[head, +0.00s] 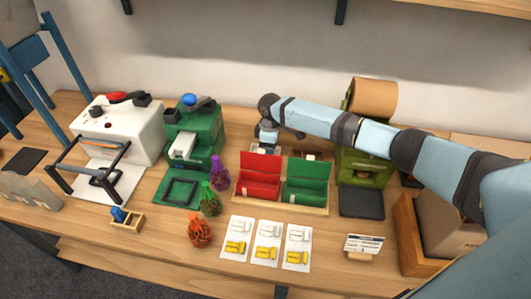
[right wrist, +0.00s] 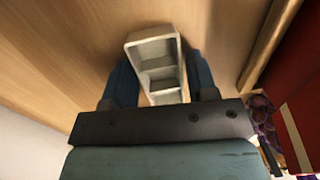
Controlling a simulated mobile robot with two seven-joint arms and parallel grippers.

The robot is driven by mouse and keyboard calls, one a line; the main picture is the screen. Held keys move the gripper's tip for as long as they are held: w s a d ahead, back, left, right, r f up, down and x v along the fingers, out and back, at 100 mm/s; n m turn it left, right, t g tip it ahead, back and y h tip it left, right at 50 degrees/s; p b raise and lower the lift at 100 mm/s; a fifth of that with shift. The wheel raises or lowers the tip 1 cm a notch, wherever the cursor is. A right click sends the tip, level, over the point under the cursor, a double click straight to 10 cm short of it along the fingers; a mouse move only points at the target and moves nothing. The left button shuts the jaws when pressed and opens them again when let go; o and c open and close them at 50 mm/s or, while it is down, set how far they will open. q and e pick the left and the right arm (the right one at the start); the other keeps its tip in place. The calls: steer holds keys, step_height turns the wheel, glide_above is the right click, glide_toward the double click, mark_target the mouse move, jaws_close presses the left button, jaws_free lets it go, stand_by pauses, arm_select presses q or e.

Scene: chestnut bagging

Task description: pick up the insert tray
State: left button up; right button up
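The insert tray (right wrist: 166,62) is a pale grey, open tray with compartments, seen close up in the right wrist view above the wood surface. The two blue fingers of my right gripper (right wrist: 162,88) stand one on each side of it. They are very near its side walls, and I cannot tell whether they press on it. In the head view my right gripper (head: 268,137) points down behind the red bin (head: 260,175), which hides the tabletop there. A pale piece, apparently the tray, shows just under it. My left gripper is not in view.
A green bin (head: 307,181) stands beside the red one. A green machine (head: 194,138), a white machine (head: 118,128) and purple, green and orange net bags (head: 200,232) are to the left. Cards with yellow pieces (head: 268,241) lie in front. A cardboard box (head: 448,222) is at right.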

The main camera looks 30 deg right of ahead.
steer(key=c, duration=0.5)
steer(key=shift+c, duration=0.2)
